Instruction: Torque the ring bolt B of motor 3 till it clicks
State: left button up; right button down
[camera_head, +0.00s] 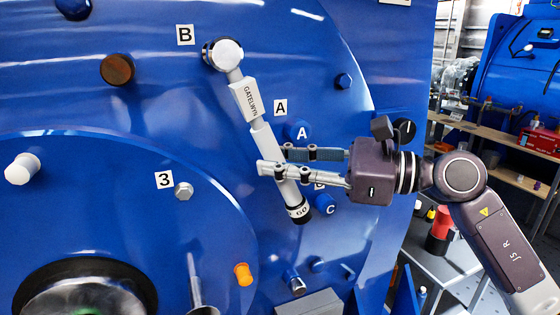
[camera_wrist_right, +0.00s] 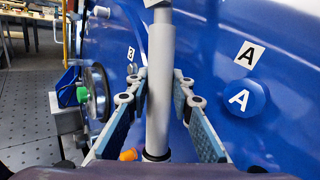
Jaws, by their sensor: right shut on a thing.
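A grey torque wrench (camera_head: 242,98) marked GATELWYN leans across the blue motor face (camera_head: 120,160). Its round head (camera_head: 226,53) sits over the spot beside the B label (camera_head: 185,35). The ring bolt under the head is hidden, so I cannot tell how it is seated. The wrench's black-ended handle points down to the right. My right gripper (camera_head: 274,160) is shut on the lower handle. The right wrist view shows the handle (camera_wrist_right: 160,85) between its two padded fingers (camera_wrist_right: 159,76). The number 3 label (camera_head: 164,180) is on the motor's left part. My left gripper is not in view.
Blue caps marked A (camera_head: 298,131) and C (camera_head: 324,203) stick out close to the handle and my right fingers. An orange plug (camera_head: 243,274) and a steel bolt (camera_head: 184,191) project lower left. A shelf (camera_head: 490,150) and a grey table (camera_head: 440,265) stand right of the motor.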

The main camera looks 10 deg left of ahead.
jog(key=shift+w+d+r+p, duration=0.3)
jog(key=shift+d+r, duration=0.05)
jog(key=shift+r, duration=0.15)
jog(key=shift+w+d+r+n+h+p, duration=0.25)
jog(key=shift+d+n+h+p, duration=0.1)
jog(key=shift+d+n+h, duration=0.05)
jog(key=shift+w+d, duration=0.1)
jog(key=shift+d, duration=0.05)
jog(key=shift+w+d+r+n+h+p, duration=0.45)
jog(key=shift+d+r+h+p, duration=0.3)
jog(key=shift+p, duration=0.25)
pick_arm(q)
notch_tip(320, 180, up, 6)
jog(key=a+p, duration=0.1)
jog(key=p, duration=0.1)
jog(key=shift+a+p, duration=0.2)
jog(key=shift+p, duration=0.2)
pick_arm(e)
jog(key=shift+w+d+r+n+h, duration=0.25)
jog(key=shift+w+d+r+h, duration=0.15)
jog(key=shift+d+r, duration=0.1)
jog(key=shift+w+d+r+n+h, duration=0.25)
jog(key=shift+d+r+h, duration=0.15)
jog(key=shift+r, duration=0.1)
